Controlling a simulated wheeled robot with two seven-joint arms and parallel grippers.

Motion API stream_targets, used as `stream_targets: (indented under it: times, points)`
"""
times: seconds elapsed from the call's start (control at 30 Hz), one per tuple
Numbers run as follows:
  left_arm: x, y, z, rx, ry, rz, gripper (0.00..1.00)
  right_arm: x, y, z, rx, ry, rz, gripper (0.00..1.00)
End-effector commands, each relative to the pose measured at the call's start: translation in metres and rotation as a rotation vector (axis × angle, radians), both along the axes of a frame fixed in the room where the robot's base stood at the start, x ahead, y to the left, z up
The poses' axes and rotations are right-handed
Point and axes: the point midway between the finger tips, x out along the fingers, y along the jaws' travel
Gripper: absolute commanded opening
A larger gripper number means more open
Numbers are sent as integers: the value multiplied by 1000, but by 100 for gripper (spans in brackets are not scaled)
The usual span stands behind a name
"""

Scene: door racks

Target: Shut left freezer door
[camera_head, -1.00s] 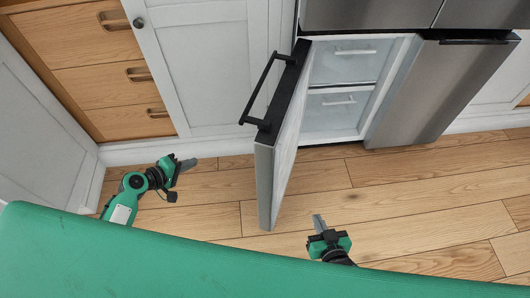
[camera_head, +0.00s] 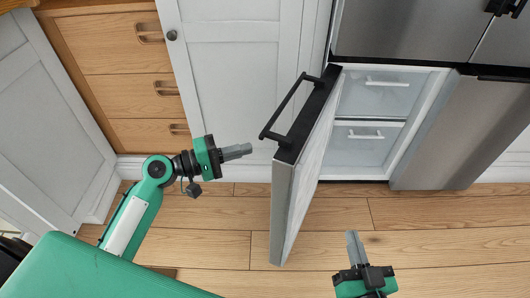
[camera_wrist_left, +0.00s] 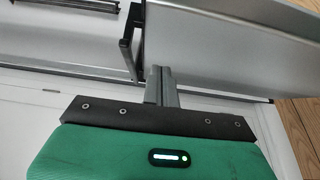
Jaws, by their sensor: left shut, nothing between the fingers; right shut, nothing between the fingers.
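The left freezer door (camera_head: 300,185) stands swung open, with its steel outer face toward the left and a black handle (camera_head: 287,103) on its black top edge. The freezer opening behind it shows two clear drawers (camera_head: 372,95). My left gripper (camera_head: 250,151) is shut and empty, to the left of the door's outer face and apart from it. In the left wrist view its closed fingers (camera_wrist_left: 160,72) point toward the door panel (camera_wrist_left: 210,70) and the dark handle (camera_wrist_left: 131,40). My right gripper (camera_head: 352,232) is shut and empty, low on the right side of the open door.
The right freezer door (camera_head: 465,135) is closed. White cabinets (camera_head: 225,70) and wooden drawers (camera_head: 120,60) stand at the left. Wooden floor (camera_head: 430,220) is clear in front of the fridge.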

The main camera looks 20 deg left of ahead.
Motion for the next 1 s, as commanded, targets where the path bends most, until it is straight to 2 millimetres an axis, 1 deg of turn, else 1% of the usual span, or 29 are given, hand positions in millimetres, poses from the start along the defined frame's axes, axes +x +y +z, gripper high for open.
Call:
stream_targets:
  times: [0.03,0.13,0.23,0.4,0.53,1.0]
  points:
    - [7,-9,1,-3,-3,-1,0,0,0,0,0,1,0,0]
    - [17,-25,1,-3,-2,0,0,0,0,0,0,1,0,0]
    - [12,-41,1,-3,-1,-1,0,0,0,-1,-1,4,1,0]
    - [10,-56,0,0,0,0,0,0,1,-1,-1,5,2,0]
    - [9,-59,0,1,1,1,0,0,1,-1,-1,6,2,0]
    - [8,-62,0,1,1,6,0,-1,1,-3,-7,27,6,0]
